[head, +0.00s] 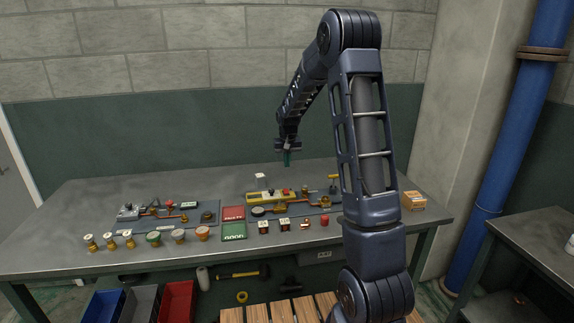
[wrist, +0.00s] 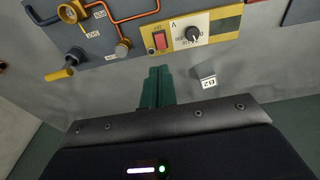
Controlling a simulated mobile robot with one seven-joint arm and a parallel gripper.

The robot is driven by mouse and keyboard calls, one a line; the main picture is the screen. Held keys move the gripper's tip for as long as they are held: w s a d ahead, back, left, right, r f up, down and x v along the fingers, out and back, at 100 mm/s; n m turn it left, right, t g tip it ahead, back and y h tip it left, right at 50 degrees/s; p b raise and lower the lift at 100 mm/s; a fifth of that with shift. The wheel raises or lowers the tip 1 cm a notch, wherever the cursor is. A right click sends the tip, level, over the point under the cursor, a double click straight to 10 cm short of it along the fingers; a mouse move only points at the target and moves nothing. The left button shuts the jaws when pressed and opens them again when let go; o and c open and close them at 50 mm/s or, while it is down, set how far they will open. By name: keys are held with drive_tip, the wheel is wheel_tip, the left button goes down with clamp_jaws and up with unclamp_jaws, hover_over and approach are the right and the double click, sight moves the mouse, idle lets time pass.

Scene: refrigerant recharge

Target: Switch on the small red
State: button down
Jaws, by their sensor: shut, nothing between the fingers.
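A small red rocker switch (wrist: 160,41) sits on a yellow and pale control panel (wrist: 222,24), beside a black knob (wrist: 193,34) with a printed scale. Whether the rocker is pressed to on or off cannot be told. The yellow panel also shows in the head view (head: 257,198), on the right-hand board on the table. My gripper (head: 287,160) hangs above the table behind that panel. In the wrist view its green fingers (wrist: 158,75) are closed together and empty, just short of the red switch in the picture and apart from it.
A small labelled block (wrist: 207,77) lies on the bare table near my fingers. Red and green mats (head: 234,213) and several small parts stand along the table's front.

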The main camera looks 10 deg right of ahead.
sight(287, 193)
drive_tip(key=shift+w+r+t, duration=0.1)
drive_tip(key=shift+t, duration=0.4)
drive_tip(key=x, duration=1.4)
idle(0.4)
drive_tip(key=shift+w+f+g, duration=0.2)
drive_tip(key=shift+f+g, duration=0.1)
drive_tip(key=shift+g, duration=0.1)
drive_tip(key=shift+s, duration=0.1)
drive_tip(key=shift+s+f, duration=0.1)
drive_tip(key=shift+s, duration=0.9)
